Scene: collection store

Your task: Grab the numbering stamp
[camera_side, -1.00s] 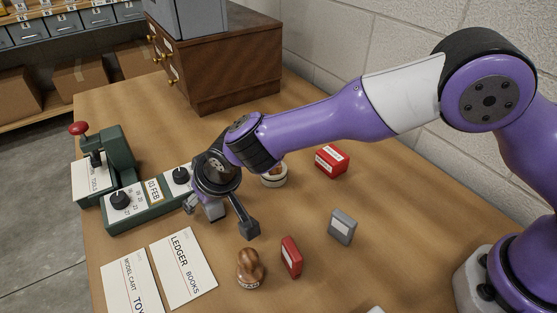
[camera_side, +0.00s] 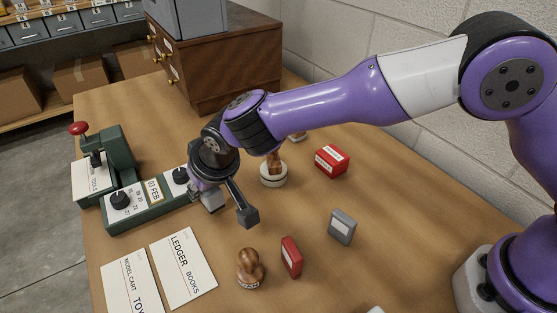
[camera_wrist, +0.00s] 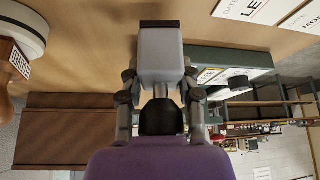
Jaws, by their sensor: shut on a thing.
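My gripper (camera_side: 205,190) points down beside the green dial machine's right end. In the wrist view its two fingers (camera_wrist: 160,80) are closed on either side of a pale grey block with a dark end, which I take to be the numbering stamp (camera_wrist: 160,52). In the side view the grey stamp (camera_side: 213,202) shows only partly below my wrist. I cannot tell how far its lower end is from the table.
The green dial machine (camera_side: 124,215) is close on the left. A wooden-handled stamp (camera_side: 273,174) stands behind right, another (camera_side: 250,268) in front. A red block (camera_side: 291,256), grey block (camera_side: 342,226) and red box (camera_side: 331,160) lie right. Cards (camera_side: 183,268) lie front left.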

